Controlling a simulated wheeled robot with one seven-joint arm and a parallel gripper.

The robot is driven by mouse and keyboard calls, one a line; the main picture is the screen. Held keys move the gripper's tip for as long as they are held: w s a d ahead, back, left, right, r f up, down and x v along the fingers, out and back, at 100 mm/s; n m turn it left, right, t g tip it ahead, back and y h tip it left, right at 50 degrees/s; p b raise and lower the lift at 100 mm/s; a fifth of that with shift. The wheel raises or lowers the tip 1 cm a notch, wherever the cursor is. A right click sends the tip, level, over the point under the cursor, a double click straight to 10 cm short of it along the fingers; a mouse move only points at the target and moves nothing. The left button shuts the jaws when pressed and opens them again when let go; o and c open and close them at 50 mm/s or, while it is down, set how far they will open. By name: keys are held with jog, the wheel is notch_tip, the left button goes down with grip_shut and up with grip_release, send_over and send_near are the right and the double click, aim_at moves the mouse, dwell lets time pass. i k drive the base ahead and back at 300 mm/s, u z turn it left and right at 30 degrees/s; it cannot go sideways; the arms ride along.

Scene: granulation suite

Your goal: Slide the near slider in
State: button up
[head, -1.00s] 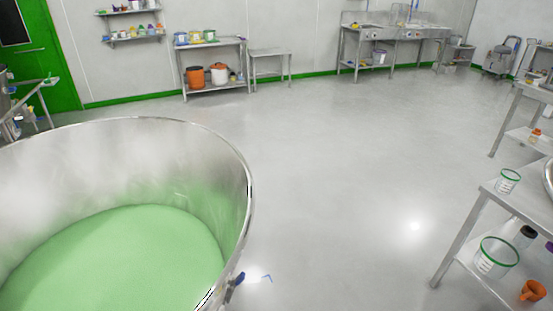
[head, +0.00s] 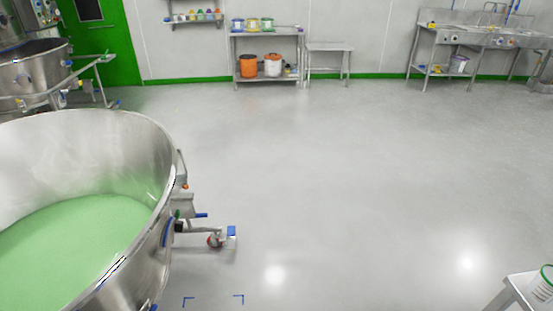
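I cannot make out anything that is clearly the near slider. A large steel bowl (head: 160,212) with green powder (head: 70,240) inside fills the lower left of the head view. On the bowl's right outer side are a bracket with a blue-tipped handle (head: 200,215) and a caster foot with a blue pedal (head: 231,231). A slider among these parts cannot be told for sure. My gripper is not in view.
A second steel vessel (head: 30,72) stands at the upper left by a green door (head: 92,35). A steel table (head: 515,285) is at the lower right corner. Sinks (head: 470,38) and shelving (head: 268,35) line the far wall. The middle floor is open, with blue corner marks (head: 240,297).

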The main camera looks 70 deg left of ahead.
aim_at(181, 185)
jog(key=i, duration=0.6)
jog(key=u, duration=2.6)
jog(key=i, duration=3.45)
jog(key=u, duration=2.35)
